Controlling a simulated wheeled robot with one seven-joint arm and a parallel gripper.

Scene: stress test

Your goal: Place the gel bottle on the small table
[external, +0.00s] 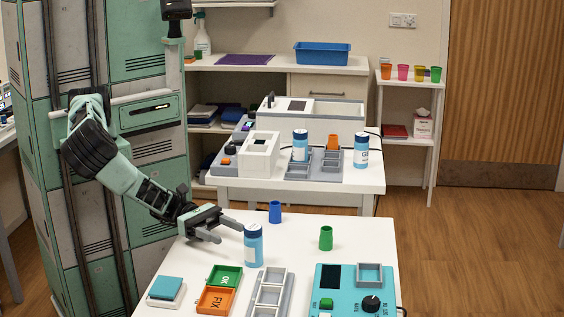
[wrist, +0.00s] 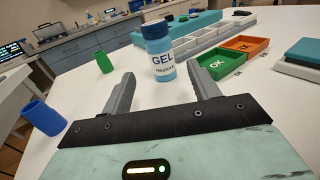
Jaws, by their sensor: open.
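The gel bottle (external: 253,246), light blue with a darker blue cap, stands upright on the front white table (external: 340,233). In the wrist view the bottle (wrist: 159,57) shows its "GEL" label, just ahead of the fingertips and between their lines. My gripper (external: 228,232) is open and empty, low over the table's back left part; its two fingers (wrist: 160,72) point at the bottle. I cannot tell which table is the small one; a narrow white side stand (external: 405,84) is at the back right.
A blue cup (external: 275,212) and a green cup (external: 326,238) stand near the bottle. Green and orange trays (external: 216,299), a grey rack (external: 270,292) and a teal device (external: 345,300) fill the front. A second table (external: 360,184) behind holds two similar bottles (external: 361,152).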

